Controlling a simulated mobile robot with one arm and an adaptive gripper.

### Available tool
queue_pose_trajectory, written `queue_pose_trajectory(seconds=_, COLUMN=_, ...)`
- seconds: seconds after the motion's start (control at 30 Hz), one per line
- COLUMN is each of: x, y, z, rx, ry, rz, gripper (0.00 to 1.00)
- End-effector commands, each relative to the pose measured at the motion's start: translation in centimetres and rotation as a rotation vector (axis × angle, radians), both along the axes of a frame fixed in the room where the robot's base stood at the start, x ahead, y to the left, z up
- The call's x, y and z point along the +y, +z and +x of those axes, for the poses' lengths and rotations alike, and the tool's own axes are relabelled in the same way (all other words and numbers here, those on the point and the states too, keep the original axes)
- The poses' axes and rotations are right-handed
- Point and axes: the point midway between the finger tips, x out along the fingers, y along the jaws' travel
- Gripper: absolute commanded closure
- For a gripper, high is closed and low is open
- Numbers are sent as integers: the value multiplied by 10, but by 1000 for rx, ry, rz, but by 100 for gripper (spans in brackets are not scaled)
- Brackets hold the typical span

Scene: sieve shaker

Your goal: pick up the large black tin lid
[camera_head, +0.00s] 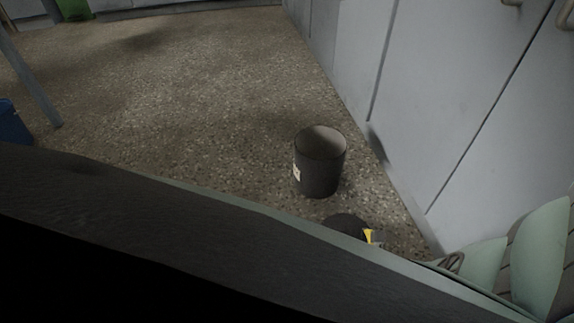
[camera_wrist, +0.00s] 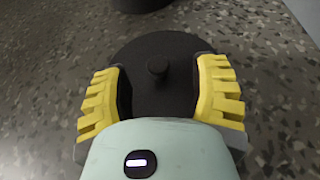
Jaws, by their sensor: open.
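The large black tin lid (camera_wrist: 160,45) is a round black disc with a small knob in its middle, lying on the speckled floor. In the head view the lid (camera_head: 346,222) shows only in part, cut off by the dark body edge in front. My gripper (camera_wrist: 162,85) is open, with its yellow fingers on the left and right of the knob and over the lid. I cannot tell whether the fingers touch the lid. In the head view a bit of a yellow finger (camera_head: 369,236) shows at the lid's right side. An open black tin (camera_head: 318,172) with a pale label stands upright behind the lid.
Grey cabinet fronts (camera_head: 440,100) run along the right, close to the tin and lid. A blue bin (camera_head: 13,124) stands at the far left. The floor (camera_head: 190,90) behind and left of the tin is clear.

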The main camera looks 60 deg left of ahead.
Motion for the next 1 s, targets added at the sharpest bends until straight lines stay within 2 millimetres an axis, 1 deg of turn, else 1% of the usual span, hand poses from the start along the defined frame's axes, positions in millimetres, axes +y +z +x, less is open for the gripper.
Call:
queue_pose_trajectory(seconds=0.03, x=8, y=-8, z=3, rx=-1, ry=-4, rz=4, gripper=41)
queue_pose_trajectory(seconds=0.1, x=18, y=-11, z=6, rx=0, ry=-1, rz=8, gripper=41)
queue_pose_trajectory(seconds=0.17, x=24, y=-12, z=8, rx=1, ry=1, rz=8, gripper=41)
queue_pose_trajectory(seconds=0.4, x=25, y=-10, z=9, rx=2, ry=1, rz=3, gripper=41)
queue_pose_trajectory(seconds=0.43, x=25, y=-10, z=9, rx=1, ry=0, rz=3, gripper=38)
queue_pose_trajectory(seconds=1.0, x=25, y=-10, z=9, rx=2, ry=1, rz=3, gripper=97)
